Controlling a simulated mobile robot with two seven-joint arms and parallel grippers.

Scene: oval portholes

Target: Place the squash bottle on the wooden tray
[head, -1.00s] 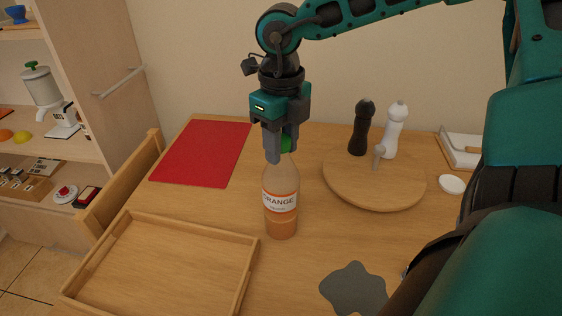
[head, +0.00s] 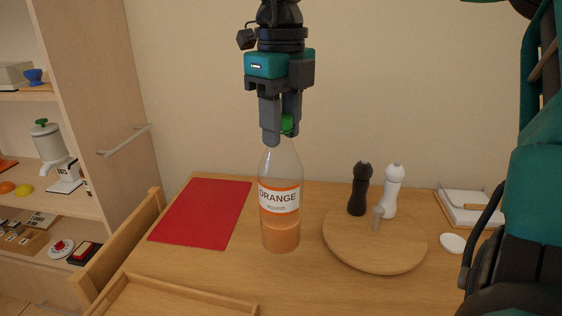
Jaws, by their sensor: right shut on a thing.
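The squash bottle (head: 280,205) is a clear bottle of orange drink with a green cap and a white and orange label reading "ORANGE squash". My right gripper (head: 281,130) is shut on its neck just under the cap, from above. The bottle hangs upright, apparently clear of the table. The wooden tray (head: 190,288) lies at the bottom left of the head view; only its far rim and part of its floor show. The bottle is beyond the tray's far right corner in the picture. My left gripper is not in view.
A red mat (head: 203,212) lies left of the bottle. A white disc (head: 452,243) lies further right. A chair back (head: 120,248) stands at the left edge.

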